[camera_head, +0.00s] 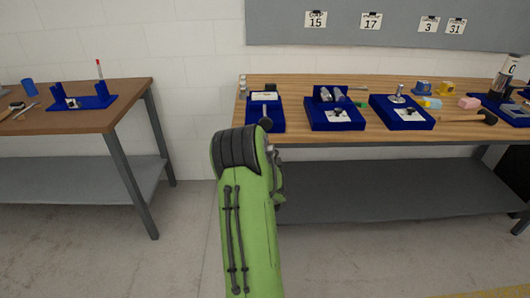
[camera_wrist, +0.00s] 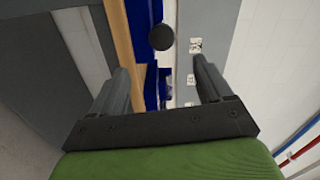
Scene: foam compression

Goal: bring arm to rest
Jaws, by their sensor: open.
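My gripper (camera_wrist: 162,78) is open in the wrist view, with its two dark fingers spread apart and nothing seen between them. A dark round knob (camera_wrist: 161,37) shows beyond the fingertips, apart from them. In the head view my green arm rises from the bottom centre toward the front edge of the wooden workbench (camera_head: 350,85); the gripper itself is hidden there behind the arm.
Two more blue fixtures, a middle one (camera_head: 316,122) and one to its right (camera_head: 390,118), stand on the bench. A pink block (camera_head: 469,103) and a dark-headed hammer (camera_head: 488,118) lie farther right. A second table (camera_head: 60,125) stands left; open floor (camera_head: 185,240) lies between.

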